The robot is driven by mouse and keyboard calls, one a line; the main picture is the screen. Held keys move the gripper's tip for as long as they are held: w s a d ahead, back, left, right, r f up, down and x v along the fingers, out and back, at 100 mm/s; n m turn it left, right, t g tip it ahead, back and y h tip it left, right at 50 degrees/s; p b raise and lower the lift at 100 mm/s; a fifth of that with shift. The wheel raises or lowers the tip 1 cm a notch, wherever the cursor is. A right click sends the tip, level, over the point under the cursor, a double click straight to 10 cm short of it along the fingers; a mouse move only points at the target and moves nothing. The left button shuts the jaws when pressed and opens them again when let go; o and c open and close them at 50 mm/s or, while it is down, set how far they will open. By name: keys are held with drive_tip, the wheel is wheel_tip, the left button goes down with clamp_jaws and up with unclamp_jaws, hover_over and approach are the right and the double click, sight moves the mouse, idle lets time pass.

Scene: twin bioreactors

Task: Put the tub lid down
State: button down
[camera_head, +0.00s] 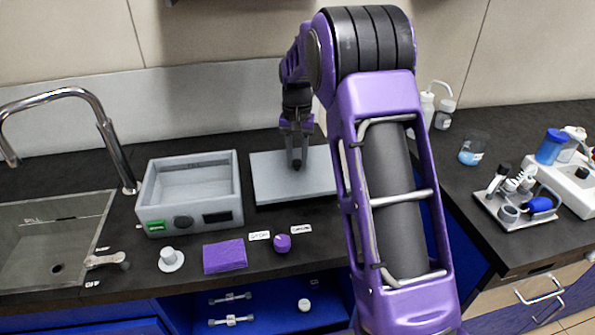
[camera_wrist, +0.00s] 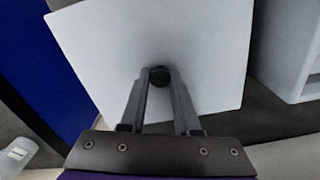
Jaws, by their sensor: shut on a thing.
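The tub lid (camera_head: 268,183) is a flat grey rectangular plate with a small dark knob. In the head view it lies level at the counter, right of the tub; I cannot tell whether it touches the counter. My gripper (camera_head: 297,163) points down at the lid's middle and is shut on its knob. In the wrist view the lid (camera_wrist: 205,45) fills the upper middle, and the gripper fingers (camera_wrist: 161,78) close around the dark knob (camera_wrist: 159,75). The tub (camera_head: 156,203) is a grey open box with a green label and a dial, uncovered. My arm hides the lid's right end.
A sink (camera_head: 50,245) with a tap (camera_head: 105,125) is at the left. A purple cloth (camera_head: 225,256), a white knobbed piece (camera_head: 171,260) and a purple cap (camera_head: 282,243) lie along the front edge. A rack of labware (camera_head: 517,212) and a beaker (camera_head: 473,150) stand on the right counter.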

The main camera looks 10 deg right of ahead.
sight(297, 161)
drive_tip(key=shift+f, duration=1.8)
drive_tip(key=shift+f, duration=0.2)
drive_tip(key=c, duration=0.6)
unclamp_jaws()
drive_tip(key=shift+c, duration=0.2)
drive_tip(key=shift+r, duration=0.1)
wheel_tip(297, 161, up, 12)
drive_tip(key=shift+r+p, duration=0.1)
drive_tip(key=shift+p, duration=0.55)
